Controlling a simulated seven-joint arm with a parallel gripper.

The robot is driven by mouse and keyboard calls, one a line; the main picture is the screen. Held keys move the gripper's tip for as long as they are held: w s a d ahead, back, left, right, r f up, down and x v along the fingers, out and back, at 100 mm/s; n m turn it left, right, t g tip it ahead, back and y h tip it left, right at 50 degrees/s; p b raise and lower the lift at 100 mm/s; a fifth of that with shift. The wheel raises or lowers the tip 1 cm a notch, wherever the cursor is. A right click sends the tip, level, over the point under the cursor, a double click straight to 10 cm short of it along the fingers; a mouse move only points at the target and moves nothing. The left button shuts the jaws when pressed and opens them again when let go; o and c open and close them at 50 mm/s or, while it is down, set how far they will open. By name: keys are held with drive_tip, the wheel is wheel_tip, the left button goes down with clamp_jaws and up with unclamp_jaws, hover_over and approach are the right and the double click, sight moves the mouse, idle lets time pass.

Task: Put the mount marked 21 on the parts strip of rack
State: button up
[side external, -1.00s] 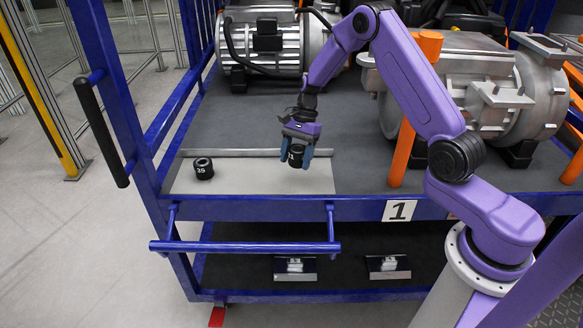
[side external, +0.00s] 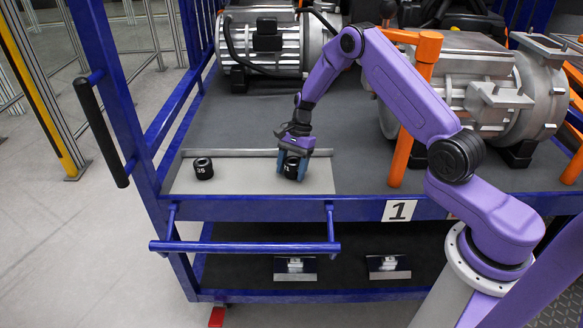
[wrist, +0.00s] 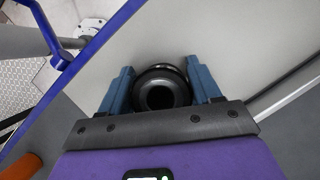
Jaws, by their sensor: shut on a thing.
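My gripper (side external: 292,168) is shut on a black ring-shaped mount (side external: 291,166), with a blue finger on either side of it. The mount is low at the right part of the light grey parts strip (side external: 235,181); it looks to be at the surface, but I cannot tell if it touches. In the wrist view the mount (wrist: 160,89) sits between the two fingers, its round opening facing the camera. Its number cannot be read now. Another black mount, marked 35 (side external: 203,168), stands on the left part of the strip.
The strip lies along the front edge of the blue rack (side external: 350,208), with a raised lip (side external: 230,153) behind it. Orange posts (side external: 405,150) and a grey machine (side external: 470,85) stand to the right. A motor (side external: 265,45) stands at the back. The strip between the mounts is clear.

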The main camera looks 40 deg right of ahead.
drive_tip(key=shift+f, duration=0.15)
drive_tip(key=o, duration=1.4)
